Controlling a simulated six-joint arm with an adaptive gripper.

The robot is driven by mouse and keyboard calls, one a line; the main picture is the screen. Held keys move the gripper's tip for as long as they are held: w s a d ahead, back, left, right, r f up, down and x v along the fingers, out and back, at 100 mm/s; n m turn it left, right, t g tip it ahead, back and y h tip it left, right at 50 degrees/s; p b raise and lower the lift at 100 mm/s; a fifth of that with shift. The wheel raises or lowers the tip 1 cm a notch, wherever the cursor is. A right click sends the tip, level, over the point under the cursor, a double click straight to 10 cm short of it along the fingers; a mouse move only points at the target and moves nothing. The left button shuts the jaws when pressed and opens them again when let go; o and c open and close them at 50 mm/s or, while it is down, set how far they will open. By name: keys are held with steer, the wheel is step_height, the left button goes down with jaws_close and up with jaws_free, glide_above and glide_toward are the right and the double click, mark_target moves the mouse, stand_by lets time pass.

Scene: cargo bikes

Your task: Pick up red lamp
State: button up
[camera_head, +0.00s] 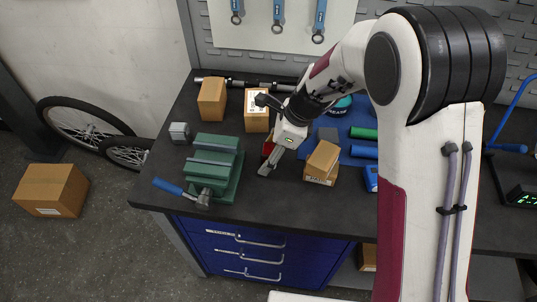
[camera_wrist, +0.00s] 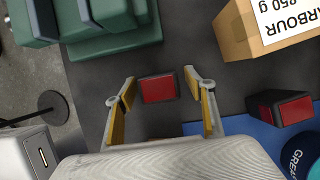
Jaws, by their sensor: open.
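A small red lamp (camera_wrist: 158,89) with a dark housing lies on the dark bench top in the wrist view, between the tips of my open gripper (camera_wrist: 160,80). A gap shows on each side, so the fingers do not grip it. A second, similar red lamp (camera_wrist: 286,109) in a dark housing is to the right, by the blue mat. In the head view my gripper (camera_head: 269,166) is low over the bench, right of the green vise. A bit of red lamp (camera_head: 268,147) shows beside it; the rest is hidden by the gripper.
The green vise (camera_head: 213,167) stands close on the left. A blue mat (camera_head: 345,145) holds tools and a can. The bench front near the gripper is clear.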

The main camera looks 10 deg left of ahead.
mark_target(268, 149)
stand_by(0.3)
steer(key=c, duration=1.2)
steer(key=shift+r, duration=5.05)
